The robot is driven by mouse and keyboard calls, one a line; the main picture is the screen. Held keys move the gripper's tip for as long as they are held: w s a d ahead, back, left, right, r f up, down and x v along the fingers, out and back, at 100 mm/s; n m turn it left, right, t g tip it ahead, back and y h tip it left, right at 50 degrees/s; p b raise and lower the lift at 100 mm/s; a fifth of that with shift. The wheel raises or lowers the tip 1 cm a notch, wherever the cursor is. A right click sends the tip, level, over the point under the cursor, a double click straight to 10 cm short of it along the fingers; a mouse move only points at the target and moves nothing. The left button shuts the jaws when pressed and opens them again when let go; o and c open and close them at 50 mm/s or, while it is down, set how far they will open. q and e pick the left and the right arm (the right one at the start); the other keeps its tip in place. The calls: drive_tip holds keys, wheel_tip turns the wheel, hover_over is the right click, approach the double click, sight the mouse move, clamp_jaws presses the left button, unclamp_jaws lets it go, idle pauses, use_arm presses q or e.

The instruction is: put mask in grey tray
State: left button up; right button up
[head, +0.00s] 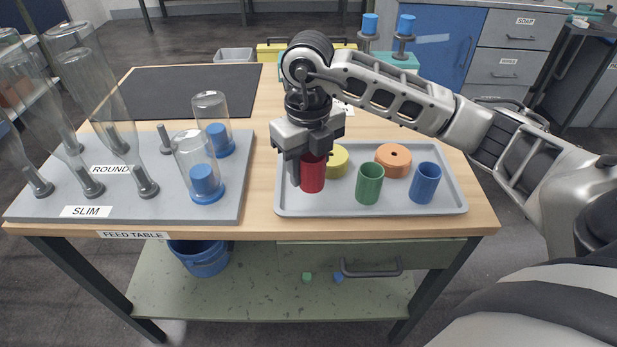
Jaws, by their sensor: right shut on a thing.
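My right gripper (303,158) comes in from the right and points down over the left part of the grey tray (430,207). It is shut on a red cylinder (313,177), whose upper part the fingers partly hide. I cannot tell whether the red cylinder touches the tray floor. A green cup (370,184) and a blue cup (425,183) stand upright in the tray. A yellow round piece (337,161) and an orange round piece with a hole (394,160) lie behind them. Nothing is labelled as a mask. My left gripper is not in view.
Left of the tray, a grey spindle board (120,215) holds clear bottles upside down on spindles. Two bottles (211,108) have blue inserts. A dark mat (190,85) lies at the back left. A blue bucket (200,258) is under the table. The wood between board and tray is clear.

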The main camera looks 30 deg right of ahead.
sight(308, 180)
drive_tip(key=shift+w+d+f, duration=0.1)
drive_tip(key=shift+w+f, duration=0.05)
drive_tip(key=shift+f, duration=0.15)
drive_tip(key=f, duration=0.3)
drive_tip(key=shift+w+d+f, duration=0.1)
drive_tip(key=shift+w+f, duration=0.05)
drive_tip(key=shift+w, duration=0.05)
drive_tip(key=shift+f, duration=0.1)
drive_tip(key=shift+f, duration=0.1)
drive_tip(key=o, duration=0.9)
drive_tip(key=shift+o, duration=0.2)
